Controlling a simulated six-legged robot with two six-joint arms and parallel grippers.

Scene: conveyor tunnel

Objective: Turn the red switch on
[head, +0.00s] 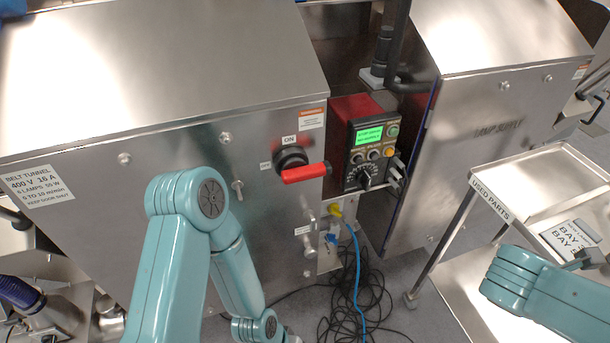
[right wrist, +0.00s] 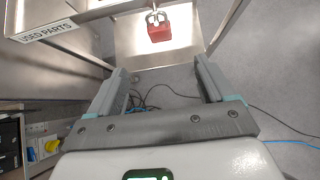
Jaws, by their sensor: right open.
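The red switch (head: 305,172) is a red lever on a black round base, on the steel front of the left cabinet. My right gripper (right wrist: 162,68) shows in the right wrist view, open and empty, beside the used parts cart and away from the switch.
A red control box (head: 367,140) with a green screen and knobs is right of the switch. Below are a yellow plug (head: 336,211), a blue cable (head: 357,275) and black cables on the floor.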

